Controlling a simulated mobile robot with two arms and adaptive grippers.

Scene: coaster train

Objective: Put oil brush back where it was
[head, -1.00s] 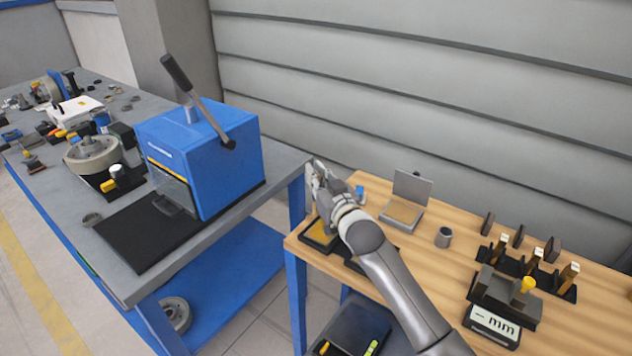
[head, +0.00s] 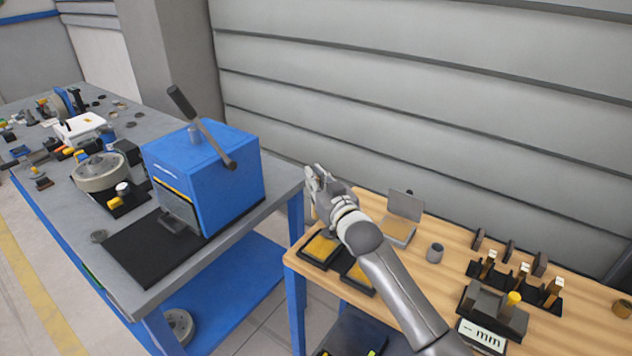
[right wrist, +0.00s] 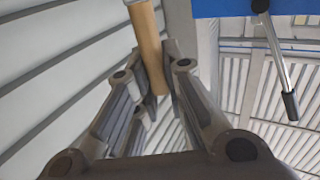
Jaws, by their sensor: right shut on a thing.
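My right gripper (head: 314,180) is above the far left end of the wooden table (head: 455,258). In the right wrist view the gripper (right wrist: 158,75) is shut on a light wooden handle with a pale upper end, which I take for the oil brush (right wrist: 149,45). The brush's bristles are not visible there, and in the head view the brush is mostly hidden by the gripper. A black tray with a yellow pad (head: 320,248) lies below the gripper, clear of it. My left gripper is not in view.
A second yellow-padded tray (head: 358,272) lies beside the first. An open-lidded box (head: 404,206), a small grey cup (head: 435,253) and a rack of dark blocks (head: 515,280) stand to the right. The blue press (head: 205,178) stands on the grey bench at left.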

